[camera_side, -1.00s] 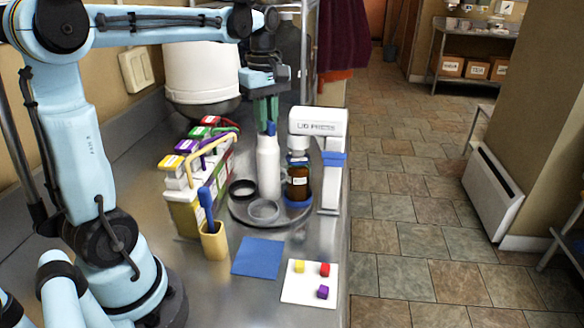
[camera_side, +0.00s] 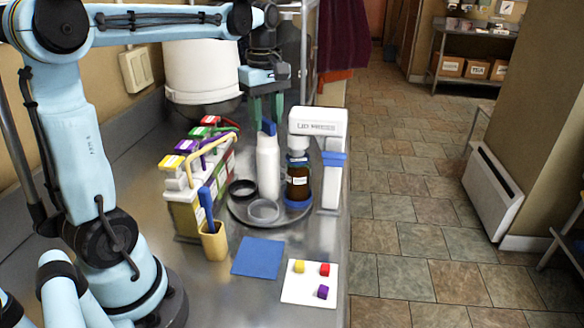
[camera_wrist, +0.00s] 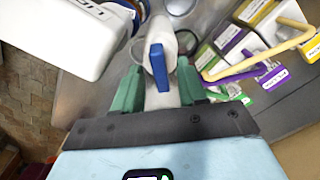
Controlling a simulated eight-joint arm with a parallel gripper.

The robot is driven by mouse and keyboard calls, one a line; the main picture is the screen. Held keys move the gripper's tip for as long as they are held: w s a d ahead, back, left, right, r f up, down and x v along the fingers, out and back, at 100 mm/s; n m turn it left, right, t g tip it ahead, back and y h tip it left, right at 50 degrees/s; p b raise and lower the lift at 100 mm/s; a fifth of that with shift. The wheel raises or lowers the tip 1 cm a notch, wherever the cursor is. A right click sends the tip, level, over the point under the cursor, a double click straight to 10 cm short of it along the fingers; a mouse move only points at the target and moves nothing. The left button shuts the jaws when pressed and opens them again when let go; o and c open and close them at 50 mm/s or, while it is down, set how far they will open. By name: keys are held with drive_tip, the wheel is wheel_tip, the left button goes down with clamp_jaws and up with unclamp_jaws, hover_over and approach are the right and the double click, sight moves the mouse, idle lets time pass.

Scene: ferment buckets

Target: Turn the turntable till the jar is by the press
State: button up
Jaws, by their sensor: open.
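The turntable (camera_side: 238,214) is a round grey disc on the steel counter. The brown jar (camera_side: 299,184) with a white label stands upright on a blue pad at its right side, directly under the head of the white press (camera_side: 318,122). The press also shows at the left in the wrist view (camera_wrist: 75,35). A white bottle-shaped post (camera_side: 267,165) with a blue fin (camera_side: 269,127) on top rises from the turntable. My gripper (camera_side: 267,119) is open and empty, its green fingers just above and either side of the fin. The wrist view shows the fin (camera_wrist: 158,68) between the fingers.
A black ring (camera_side: 242,189) and a clear ring (camera_side: 264,211) sit on the turntable. Left stand a carton rack with a yellow handle (camera_side: 205,150) and a tan holder (camera_side: 214,243). A blue mat (camera_side: 258,257) and a white card (camera_side: 309,290) with small cubes lie in front.

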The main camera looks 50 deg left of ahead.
wheel_tip(320, 180, up, 12)
drive_tip(key=shift+f, duration=0.15)
idle(0.4)
drive_tip(key=shift+d, duration=0.1)
drive_tip(key=s+d+f+m+t, duration=0.3)
drive_tip(key=d+f+m, duration=0.4)
drive_tip(key=f+m, duration=0.2)
drive_tip(key=s+d+f+m+t, duration=0.3)
drive_tip(key=d+f+m+t, duration=0.1)
drive_tip(key=d+f+m, duration=0.3)
wheel_tip(320, 180, down, 2)
drive_tip(key=shift+s+f+m, duration=0.1)
drive_tip(key=shift+s+m, duration=0.15)
drive_tip(key=shift+m, duration=0.75)
